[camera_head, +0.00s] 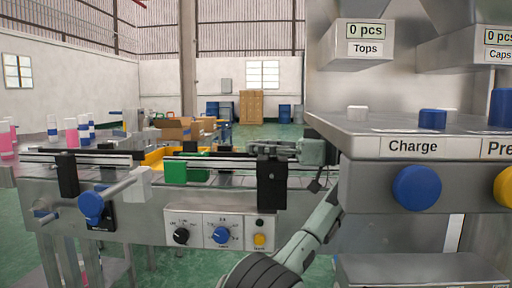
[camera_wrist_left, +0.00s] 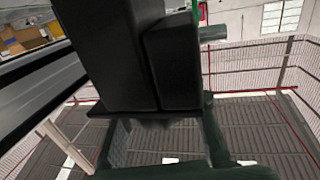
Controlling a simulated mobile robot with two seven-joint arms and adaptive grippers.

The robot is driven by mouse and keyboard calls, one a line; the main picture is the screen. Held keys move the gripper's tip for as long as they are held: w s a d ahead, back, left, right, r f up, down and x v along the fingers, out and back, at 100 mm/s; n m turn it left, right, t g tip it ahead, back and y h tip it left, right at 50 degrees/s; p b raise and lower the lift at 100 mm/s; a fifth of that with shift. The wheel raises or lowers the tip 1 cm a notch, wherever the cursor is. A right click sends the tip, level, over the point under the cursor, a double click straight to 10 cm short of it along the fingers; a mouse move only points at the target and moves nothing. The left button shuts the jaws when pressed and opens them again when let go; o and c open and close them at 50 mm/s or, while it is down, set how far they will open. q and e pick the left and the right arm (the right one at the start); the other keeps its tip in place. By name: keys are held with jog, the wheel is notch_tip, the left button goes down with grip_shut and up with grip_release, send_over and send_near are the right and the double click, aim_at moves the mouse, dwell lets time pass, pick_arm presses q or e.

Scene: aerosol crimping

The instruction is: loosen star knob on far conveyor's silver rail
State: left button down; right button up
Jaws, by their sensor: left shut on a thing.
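The conveyor's silver rail (camera_head: 215,163) runs across the middle of the head view and is held by black brackets. My left gripper (camera_head: 262,149) is at the rail's right end, just above and behind the right-hand black bracket (camera_head: 271,185), with its fingers pointing left. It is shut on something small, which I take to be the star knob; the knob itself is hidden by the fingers. In the left wrist view a large black block (camera_wrist_left: 105,50) fills the middle, close to the dark gripper fingers, with a silver rail (camera_wrist_left: 40,85) at left. My right gripper is not in view.
A steel station with a "Charge" label (camera_head: 413,147) and a blue button (camera_head: 417,188) stands close at right. A control panel (camera_head: 220,230) is on the conveyor's front. A blue hand knob (camera_head: 92,205) sticks out at left.

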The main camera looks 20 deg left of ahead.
pick_arm(q)
jog(key=c, duration=1.1)
grip_release()
jog(key=shift+c, duration=0.2)
jog(key=shift+o, duration=0.2)
jog(key=shift+t, duration=0.3)
